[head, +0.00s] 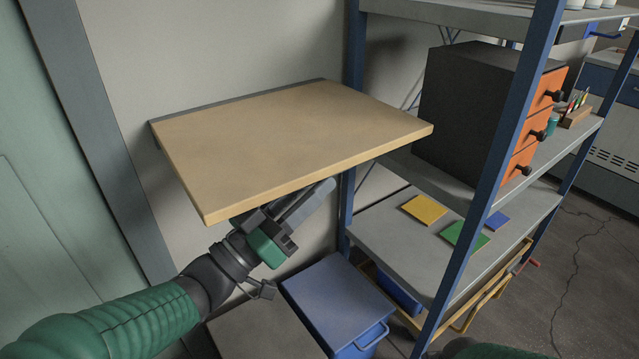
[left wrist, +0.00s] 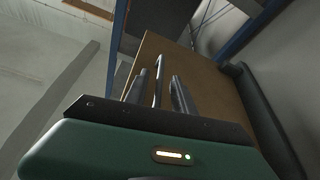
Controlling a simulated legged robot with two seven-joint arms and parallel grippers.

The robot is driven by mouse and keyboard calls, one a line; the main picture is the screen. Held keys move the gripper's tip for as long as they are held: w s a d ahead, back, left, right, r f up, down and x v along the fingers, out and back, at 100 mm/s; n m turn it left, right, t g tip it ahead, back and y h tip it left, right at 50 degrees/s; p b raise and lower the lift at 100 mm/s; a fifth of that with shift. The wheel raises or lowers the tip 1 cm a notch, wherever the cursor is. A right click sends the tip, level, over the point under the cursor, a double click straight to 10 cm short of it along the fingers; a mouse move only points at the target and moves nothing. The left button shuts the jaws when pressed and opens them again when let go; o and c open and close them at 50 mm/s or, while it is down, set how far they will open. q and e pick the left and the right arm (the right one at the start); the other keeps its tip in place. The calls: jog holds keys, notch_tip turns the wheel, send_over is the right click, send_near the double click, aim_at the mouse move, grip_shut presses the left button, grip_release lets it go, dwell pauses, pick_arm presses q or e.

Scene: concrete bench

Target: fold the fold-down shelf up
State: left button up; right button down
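The fold-down shelf (head: 290,130) is a light wood board lying about level, its back edge along a dark rail on the wall. My left gripper (head: 318,195) is below the board, near its front edge. In the left wrist view the shelf's brown underside (left wrist: 215,90) lies beyond the fingers. The two fingers (left wrist: 159,90) stand apart, with a thin grey bar (left wrist: 158,75) showing between them. I cannot tell whether the bar or the board is touched. My right gripper is out of view; only a bit of green arm shows at the bottom.
A blue-post rack (head: 520,110) stands close on the right, holding a dark cabinet with orange drawers (head: 525,160) and coloured tiles (head: 425,209). A blue bin (head: 338,300) is below the board. The space above the board is clear.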

pick_arm(q)
jog(key=shift+x, duration=1.05)
jog(key=shift+a, duration=0.1)
grip_shut()
dwell(0.5)
